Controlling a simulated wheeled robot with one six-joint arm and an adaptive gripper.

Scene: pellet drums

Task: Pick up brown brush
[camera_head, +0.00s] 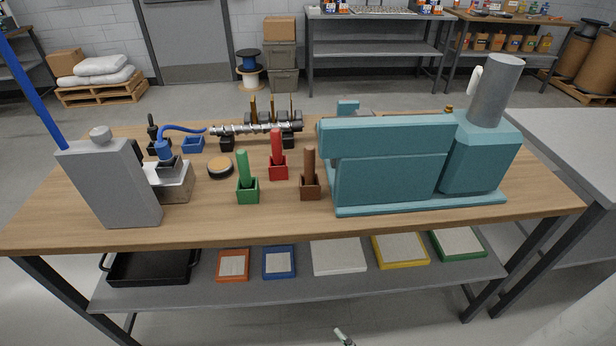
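The brown brush (309,163) stands upright on the wooden workbench, its handle pointing up out of a square brown holder (310,188). Its lower end is hidden inside the holder. A red brush (276,146) stands in a red holder just behind and to the left. A green brush (242,166) stands in a green holder further left. Only a small pale tip, which seems to be part of my gripper (343,336), shows at the bottom edge, low in front of the bench and well apart from the brown brush. Its opening cannot be made out.
A large teal machine (385,160) stands close to the right of the brown holder. A metal screw shaft (256,128) lies behind the brushes. A grey box (115,185) stands at the left. Bare wooden bench top (300,220) lies in front of the holders. Trays sit on the lower shelf (380,285).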

